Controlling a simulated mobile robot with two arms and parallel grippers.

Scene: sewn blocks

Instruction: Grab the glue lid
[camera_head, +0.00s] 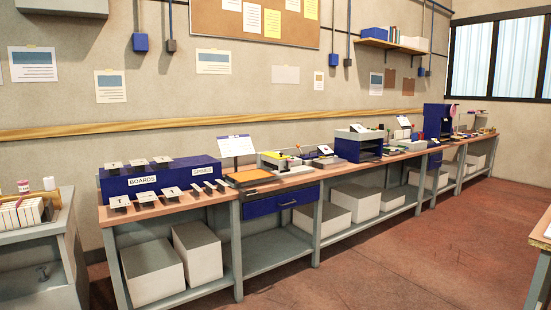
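I cannot make out a glue lid for certain in the head view. At the far left, a small white bottle with a dark red top (23,186) and a pale round-topped item (49,184) stand by a row of white blocks or books (20,214) on a grey cabinet. They are too small to tell whether either is glue. Small items farther along the bench are also too small to identify. Neither of my grippers is in view.
A long wooden-topped workbench (283,184) runs along the wall, carrying a blue stepped rack (160,178), an orange pad (249,176) and blue machines (358,146). Pale boxes (151,271) sit on its lower shelf. A table corner (542,233) shows at right. The red-brown floor (410,255) is clear.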

